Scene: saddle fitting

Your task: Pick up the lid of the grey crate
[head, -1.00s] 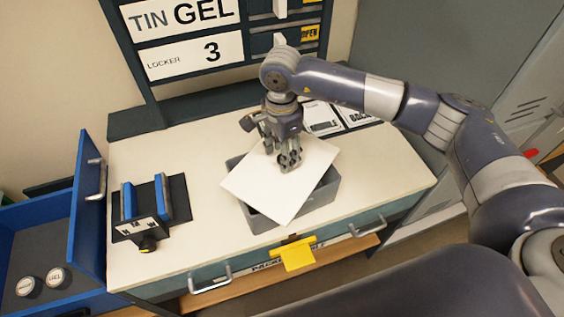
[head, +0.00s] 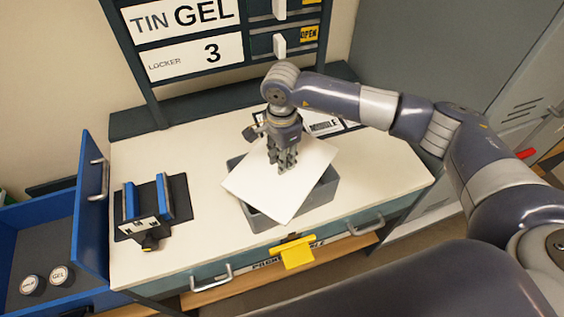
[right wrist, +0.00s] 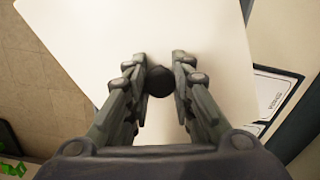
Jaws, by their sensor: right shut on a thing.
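The grey crate (head: 318,196) stands on the bench top near its front edge. Its pale flat lid (head: 283,200) lies turned askew over it, so parts of the crate rim show at the left, right and front. My right gripper (head: 283,164) points down at the middle of the lid. In the right wrist view its fingers (right wrist: 160,82) are shut on a dark round knob (right wrist: 160,80) on the lid (right wrist: 190,35). I cannot tell whether the lid touches the crate all round. My left gripper is not in view.
A dark fixture with blue rails (head: 147,205) sits on the bench at left. An open blue drawer (head: 45,250) with two round tins is further left. A yellow tag (head: 297,255) hangs at the front edge. Printed cards (head: 325,126) lie behind the crate.

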